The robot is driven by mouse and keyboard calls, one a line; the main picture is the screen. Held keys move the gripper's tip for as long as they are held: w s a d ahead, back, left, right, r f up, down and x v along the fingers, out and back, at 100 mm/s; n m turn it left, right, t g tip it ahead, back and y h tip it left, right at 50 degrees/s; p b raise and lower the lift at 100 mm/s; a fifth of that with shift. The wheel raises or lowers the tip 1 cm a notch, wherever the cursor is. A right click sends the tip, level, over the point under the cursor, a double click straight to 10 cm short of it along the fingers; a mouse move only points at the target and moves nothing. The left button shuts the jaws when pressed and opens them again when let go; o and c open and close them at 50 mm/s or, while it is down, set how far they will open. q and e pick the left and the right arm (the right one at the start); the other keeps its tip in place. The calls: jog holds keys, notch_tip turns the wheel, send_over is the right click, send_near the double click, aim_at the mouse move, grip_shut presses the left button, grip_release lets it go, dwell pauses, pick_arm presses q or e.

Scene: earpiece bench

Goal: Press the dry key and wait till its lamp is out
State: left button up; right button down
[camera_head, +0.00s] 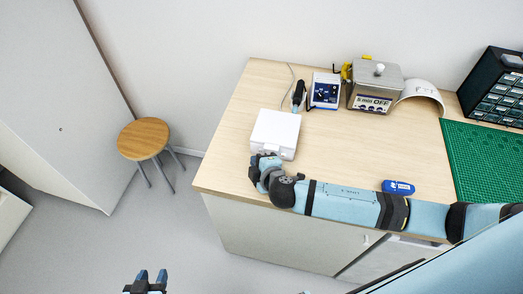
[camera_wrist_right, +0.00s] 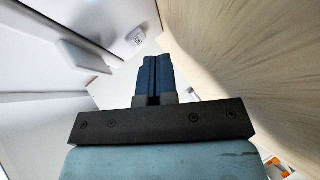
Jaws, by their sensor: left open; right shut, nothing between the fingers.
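A white box (camera_head: 275,133) with a closed lid stands at the left front of the bench; I take it for the dryer, but cannot tell for sure. My right gripper (camera_head: 262,163) is at the box's near side, close to the bench's front edge; I cannot tell whether it touches. In the right wrist view its blue fingers (camera_wrist_right: 153,78) are shut together with nothing between them. No dry key or lit lamp can be made out in either view. My left gripper (camera_head: 152,277) is open and empty, low at the bottom of the head view, away from the bench.
Behind the box are a dark-handled tool (camera_head: 299,92), a blue-and-white control unit (camera_head: 325,92) and a metal bath (camera_head: 376,84) marked OFF. A blue case (camera_head: 398,187) lies beside my right forearm. A green mat (camera_head: 485,160) is at right, a stool (camera_head: 143,137) at left.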

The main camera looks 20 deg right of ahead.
jog(key=shift+s+a+p, duration=0.2)
jog(key=shift+s+a, duration=0.5)
jog(key=shift+s, duration=0.35)
jog(key=shift+s+a+p, duration=0.15)
jog(key=shift+s+a, duration=0.55)
jog(key=shift+s, duration=0.3)
pick_arm(q)
jog(key=shift+r, duration=0.25)
